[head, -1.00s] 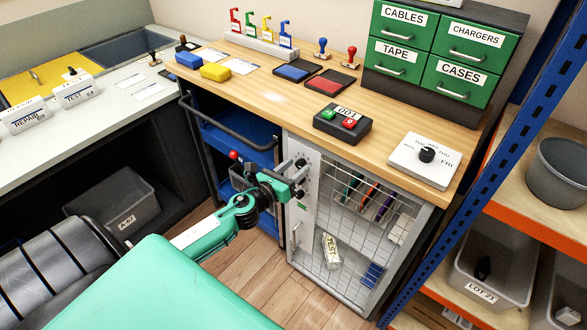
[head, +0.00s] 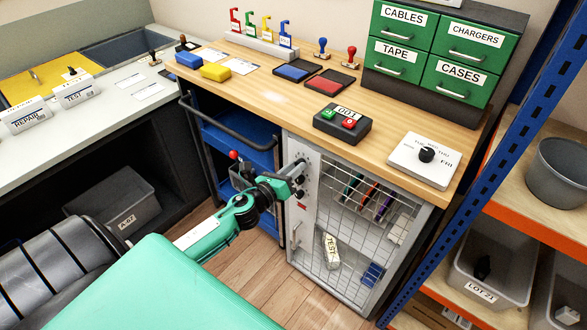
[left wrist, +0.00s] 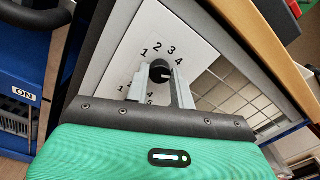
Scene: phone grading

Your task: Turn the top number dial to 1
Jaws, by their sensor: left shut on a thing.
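The top number dial (left wrist: 159,73) is a round black knob on a white panel (left wrist: 140,42), with the numbers 1, 2, 3 and 4 visible around its upper side. A small pale mark on the knob faces right, roughly towards 4. My left gripper (head: 299,167) is at the upper part of the cabinet's front panel. In the left wrist view, its two grey fingers are shut on the knob from both sides. A second ring of numbers below is mostly hidden by the fingers and gripper body. My right gripper is not in view.
The panel is beside a wire-mesh cabinet door (head: 335,268) under the wooden bench (head: 262,98). A blue trolley (head: 240,140) stands close on the left. A day dial (head: 426,155) and a box with green and red buttons (head: 343,124) are on the bench.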

